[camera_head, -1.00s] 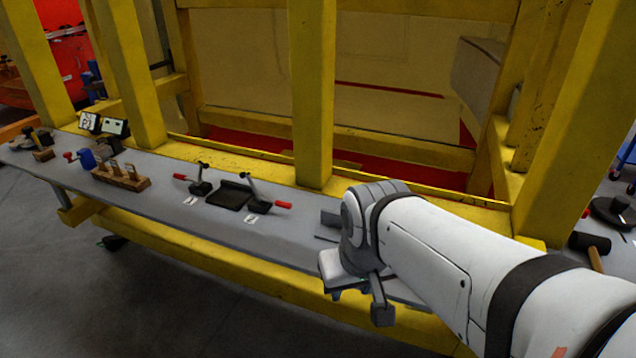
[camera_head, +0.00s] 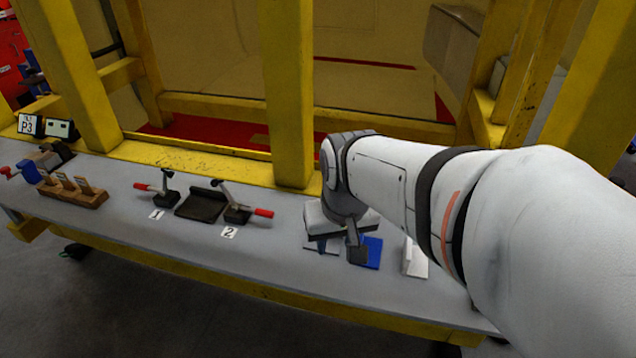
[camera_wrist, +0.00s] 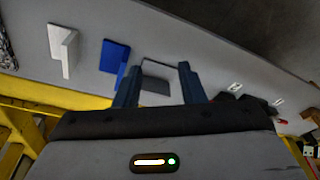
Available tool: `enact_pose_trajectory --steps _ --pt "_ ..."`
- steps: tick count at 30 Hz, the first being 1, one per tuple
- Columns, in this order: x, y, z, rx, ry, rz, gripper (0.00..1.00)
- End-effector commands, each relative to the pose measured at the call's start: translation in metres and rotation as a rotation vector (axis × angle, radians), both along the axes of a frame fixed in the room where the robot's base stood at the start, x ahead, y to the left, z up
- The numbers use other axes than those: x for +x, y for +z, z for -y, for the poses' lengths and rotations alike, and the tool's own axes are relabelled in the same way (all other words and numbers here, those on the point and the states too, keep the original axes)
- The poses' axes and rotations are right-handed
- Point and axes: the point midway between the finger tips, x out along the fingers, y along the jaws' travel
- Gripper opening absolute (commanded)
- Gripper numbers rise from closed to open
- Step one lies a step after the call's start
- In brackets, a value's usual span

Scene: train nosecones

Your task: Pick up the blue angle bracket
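The blue angle bracket (camera_head: 371,254) lies on the grey shelf just right of my gripper's end in the head view, partly covered by it. In the wrist view the blue bracket (camera_wrist: 114,57) lies left of my gripper, beside the left finger. My gripper (camera_wrist: 160,67) is open, its two fingers apart with no object held. A grey flat piece (camera_wrist: 155,84) shows on the shelf between the fingers. In the head view my gripper (camera_head: 335,245) hangs over the shelf; its fingers are largely hidden there.
A white angle bracket (camera_head: 414,262) stands right of the blue one. Toggle clamps with red handles (camera_head: 237,213) and a dark tray (camera_head: 201,205) lie to the left. A wooden block (camera_head: 72,191) stands farther left. A yellow post (camera_head: 289,95) rises behind the shelf.

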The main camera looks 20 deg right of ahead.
Motion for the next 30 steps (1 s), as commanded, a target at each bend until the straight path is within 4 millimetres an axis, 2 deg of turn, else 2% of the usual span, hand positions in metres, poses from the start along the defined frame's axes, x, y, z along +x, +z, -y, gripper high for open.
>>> enact_pose_trajectory --steps 3,7,12,15,20,30 --pt "0.030 -0.008 0.024 0.017 -0.125 -0.062 0.36" --pt "0.059 -0.024 0.053 0.035 -0.261 -0.118 0.36" --pt "0.083 -0.050 0.086 0.055 -0.401 -0.173 0.36" --pt "0.090 -0.060 0.099 0.063 -0.451 -0.193 0.36" --pt "0.094 -0.074 0.106 0.067 -0.483 -0.205 0.36" --pt "0.097 -0.110 0.106 0.067 -0.482 -0.208 0.36"
